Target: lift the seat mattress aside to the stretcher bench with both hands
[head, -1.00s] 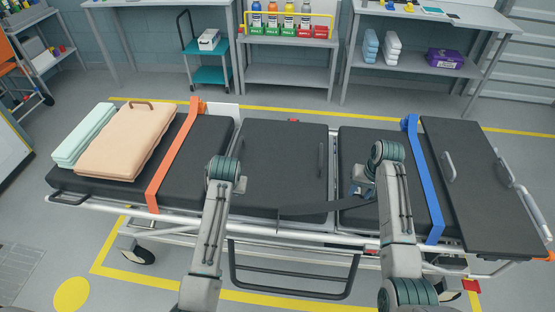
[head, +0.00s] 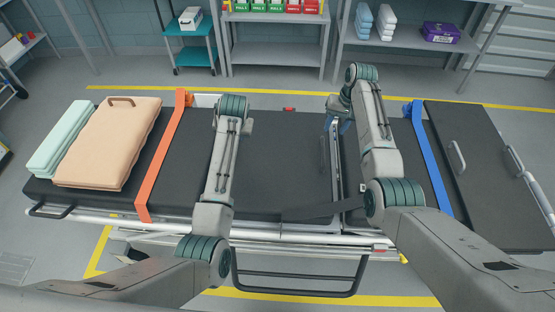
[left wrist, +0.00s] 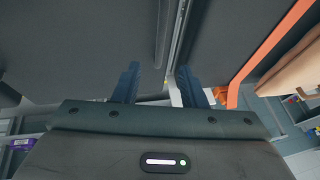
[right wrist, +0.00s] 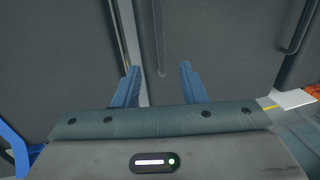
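The seat mattress (head: 275,160) is a dark flat pad in the middle of a long padded, metal-framed stretcher. A dark handle (head: 325,165) lies along its right edge. Another handle (left wrist: 161,35) shows in the left wrist view; my left arm hides that side in the head view. My left gripper (left wrist: 157,82) is open, its blue fingers apart near the handle's end; it is hidden in the head view. My right gripper (head: 340,126) is open near the far right corner of the mattress. In the right wrist view a handle (right wrist: 161,40) lines up between its fingers (right wrist: 160,82); I cannot tell if they touch.
A peach pad (head: 115,140) and a mint pad (head: 68,135) lie at the stretcher's left end. An orange strap (head: 165,155) and a blue strap (head: 428,155) cross it. A dark panel with silver handles (head: 485,175) is at right. Shelves (head: 270,50) stand behind.

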